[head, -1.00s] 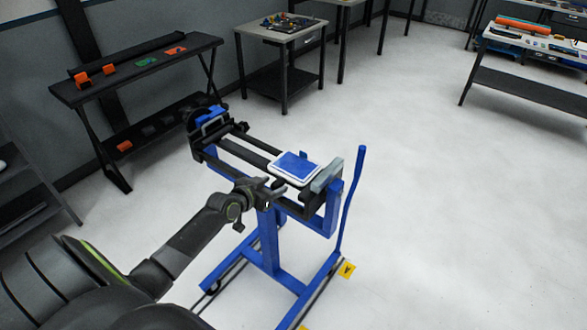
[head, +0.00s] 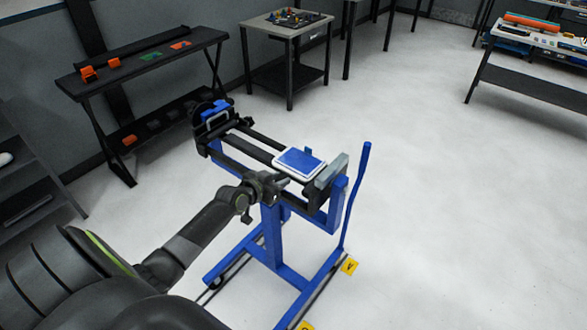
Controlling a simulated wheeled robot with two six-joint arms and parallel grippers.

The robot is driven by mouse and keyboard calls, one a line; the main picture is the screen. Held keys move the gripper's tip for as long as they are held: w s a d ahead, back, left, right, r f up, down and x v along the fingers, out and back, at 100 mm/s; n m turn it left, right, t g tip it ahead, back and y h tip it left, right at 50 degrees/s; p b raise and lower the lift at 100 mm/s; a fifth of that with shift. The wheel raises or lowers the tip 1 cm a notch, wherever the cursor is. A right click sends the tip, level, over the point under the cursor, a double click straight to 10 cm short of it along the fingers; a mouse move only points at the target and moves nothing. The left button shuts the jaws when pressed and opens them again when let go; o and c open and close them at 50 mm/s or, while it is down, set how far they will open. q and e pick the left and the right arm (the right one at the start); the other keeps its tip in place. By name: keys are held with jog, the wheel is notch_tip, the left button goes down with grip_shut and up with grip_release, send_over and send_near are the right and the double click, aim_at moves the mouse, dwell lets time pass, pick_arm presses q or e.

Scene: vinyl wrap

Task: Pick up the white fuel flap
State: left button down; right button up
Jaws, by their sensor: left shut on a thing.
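The white fuel flap (head: 299,162) is a flat white rounded panel with a blue face on top. It lies near the right end of a blue and black stand (head: 273,240). My left gripper (head: 284,182) is at the flap's near left edge, shut on it. The fingertips are small and dark here, so the exact grip is hard to make out. The flap looks level and close to the stand's rails; I cannot tell whether it still touches them. My right gripper is out of view.
A black bench (head: 150,62) stands behind left, a small table (head: 262,26) behind. The floor to the right is clear.

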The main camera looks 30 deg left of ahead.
pick_arm(q)
jog(key=shift+r, duration=0.1)
notch_tip(320, 180, up, 10)
jog(key=shift+f, duration=0.2)
jog(key=shift+d+r, duration=0.1)
jog(key=shift+r, duration=0.05)
